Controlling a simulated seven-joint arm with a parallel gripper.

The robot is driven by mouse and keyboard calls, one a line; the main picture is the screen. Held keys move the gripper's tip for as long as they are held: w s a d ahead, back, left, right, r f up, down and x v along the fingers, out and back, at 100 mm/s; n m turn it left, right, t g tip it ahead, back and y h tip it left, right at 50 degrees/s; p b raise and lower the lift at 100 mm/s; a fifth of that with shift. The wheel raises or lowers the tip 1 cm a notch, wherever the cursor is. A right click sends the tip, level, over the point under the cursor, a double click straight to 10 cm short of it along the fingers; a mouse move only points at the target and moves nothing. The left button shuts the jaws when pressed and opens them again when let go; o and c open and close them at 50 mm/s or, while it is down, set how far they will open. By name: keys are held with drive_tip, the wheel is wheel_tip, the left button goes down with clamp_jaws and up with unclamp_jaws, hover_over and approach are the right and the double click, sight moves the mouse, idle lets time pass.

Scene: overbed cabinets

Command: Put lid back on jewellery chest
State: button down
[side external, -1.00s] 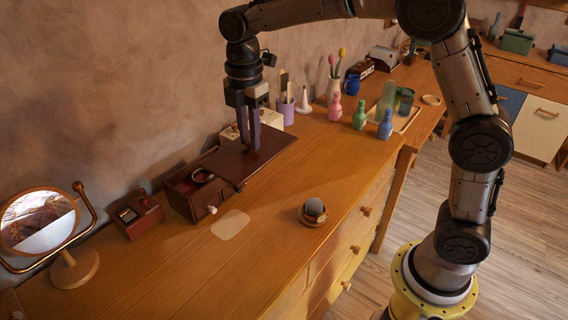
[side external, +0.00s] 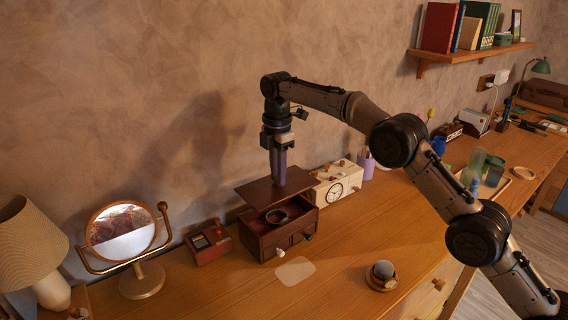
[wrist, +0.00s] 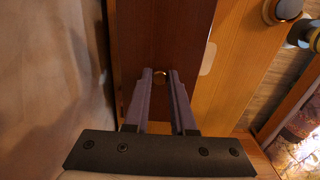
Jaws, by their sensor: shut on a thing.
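The flat brown lid (side external: 258,192) is over the back part of the chest and looks slightly raised; contact with the rim is unclear. My gripper (side external: 279,182) points down and is shut on the lid's small brass knob (wrist: 160,76), seen between the fingertips (wrist: 160,72) in the wrist view. The lid (wrist: 165,35) hides the chest there.
A white clock box (side external: 340,182) stands close right of the chest. A small red-brown box (side external: 208,243) and a round mirror (side external: 122,233) stand to the left. A pale flat patch (side external: 295,271) and a round dish with a grey ball (side external: 381,275) lie in front.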

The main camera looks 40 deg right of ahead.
sight(278, 187)
drive_tip(key=shift+f, duration=3.65)
drive_tip(key=shift+f, duration=0.2)
drive_tip(key=shift+c, duration=0.9)
unclamp_jaws()
drive_tip(key=shift+r, duration=0.1)
drive_tip(key=shift+r, duration=3.4)
drive_tip(key=shift+c, duration=0.3)
clamp_jaws()
